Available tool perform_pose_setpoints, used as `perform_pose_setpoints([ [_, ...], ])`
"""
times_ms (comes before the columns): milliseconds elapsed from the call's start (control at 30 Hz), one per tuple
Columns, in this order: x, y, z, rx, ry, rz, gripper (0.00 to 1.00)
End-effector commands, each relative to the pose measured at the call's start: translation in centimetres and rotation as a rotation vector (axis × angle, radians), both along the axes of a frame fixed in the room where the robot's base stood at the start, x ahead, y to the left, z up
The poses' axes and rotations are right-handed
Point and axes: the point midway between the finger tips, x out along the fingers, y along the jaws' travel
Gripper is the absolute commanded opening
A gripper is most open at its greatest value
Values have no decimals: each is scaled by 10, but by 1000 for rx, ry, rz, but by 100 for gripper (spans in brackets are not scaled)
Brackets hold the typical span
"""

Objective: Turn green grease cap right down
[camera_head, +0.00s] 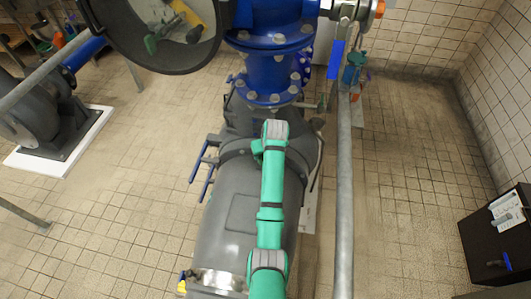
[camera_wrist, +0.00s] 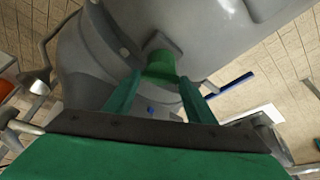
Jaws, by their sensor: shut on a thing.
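The green grease cap (camera_wrist: 160,64) sits on a raised boss of the grey pump housing in the wrist view. My gripper (camera_wrist: 161,79) has one green finger on either side of the cap, with the fingertips closed on its sides. The cap is still seated on the housing. In the head view my green arm reaches along the top of the grey pump (camera_head: 226,212). The cap and my fingertips cannot be made out there. Any marking on the cap is too small to read.
A blue flanged pipe (camera_head: 271,62) rises behind the pump. A grey vertical pipe (camera_head: 344,190) stands close to the right of my arm. Blue handles (camera_head: 204,172) stick out on the pump's left. A black box (camera_head: 498,240) is at the far right.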

Motion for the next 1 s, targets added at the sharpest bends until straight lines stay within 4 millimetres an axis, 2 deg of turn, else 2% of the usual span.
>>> perform_pose_setpoints([
  [33,1,8,1,4,-5,-33,28],
  [600,2,12,3,4,-7,-563,28],
  [1000,3,14,3,6,-5,-819,28],
])
